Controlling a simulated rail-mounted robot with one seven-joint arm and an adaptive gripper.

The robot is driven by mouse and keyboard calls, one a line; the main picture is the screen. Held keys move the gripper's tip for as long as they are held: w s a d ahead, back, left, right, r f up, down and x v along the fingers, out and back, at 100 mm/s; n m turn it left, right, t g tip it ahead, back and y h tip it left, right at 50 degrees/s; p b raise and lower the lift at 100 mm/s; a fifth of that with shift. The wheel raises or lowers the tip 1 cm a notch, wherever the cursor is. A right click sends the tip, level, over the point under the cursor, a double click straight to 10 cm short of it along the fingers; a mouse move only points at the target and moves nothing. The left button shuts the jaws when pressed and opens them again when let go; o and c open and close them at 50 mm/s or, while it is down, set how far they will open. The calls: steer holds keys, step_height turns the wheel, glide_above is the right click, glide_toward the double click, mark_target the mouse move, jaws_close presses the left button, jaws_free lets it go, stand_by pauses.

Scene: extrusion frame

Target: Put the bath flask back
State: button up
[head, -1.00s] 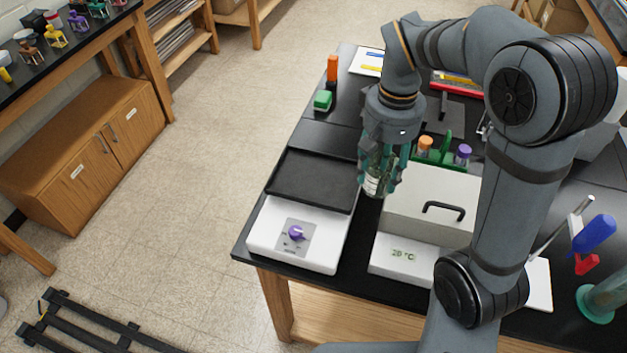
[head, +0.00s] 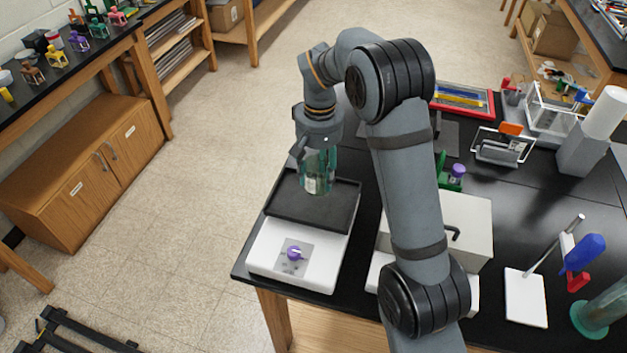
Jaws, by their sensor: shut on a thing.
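The bath flask (head: 312,186) is a clear glass vessel with a pale label. My gripper (head: 317,160) points down and is shut on it, with its teal fingers around the glass. The flask is over the black tray platform (head: 300,211) of a white shaker (head: 279,262) with a purple knob. I cannot tell whether its base touches the platform. The white box-shaped bath (head: 461,222) with a dark lid handle stands to the right, partly hidden behind my arm.
A green rack (head: 446,180) with a purple-capped tube stands behind the bath. A stand with a white plate (head: 526,298) and a green-based glass cylinder (head: 592,317) are at the right.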

mark_target(314, 185)
steer(key=shift+w+a+f, duration=0.15)
steer(key=shift+a+f, duration=0.25)
steer(key=shift+a, duration=0.05)
steer(key=shift+f+p, duration=0.6)
steer(key=shift+f, duration=1.35)
steer(key=shift+f, duration=0.15)
steer(key=o, duration=1.1)
steer(key=shift+o, duration=0.4)
step_height(314, 185, up, 12)
steer(key=shift+r, duration=0.2)
steer(key=shift+d, duration=0.1)
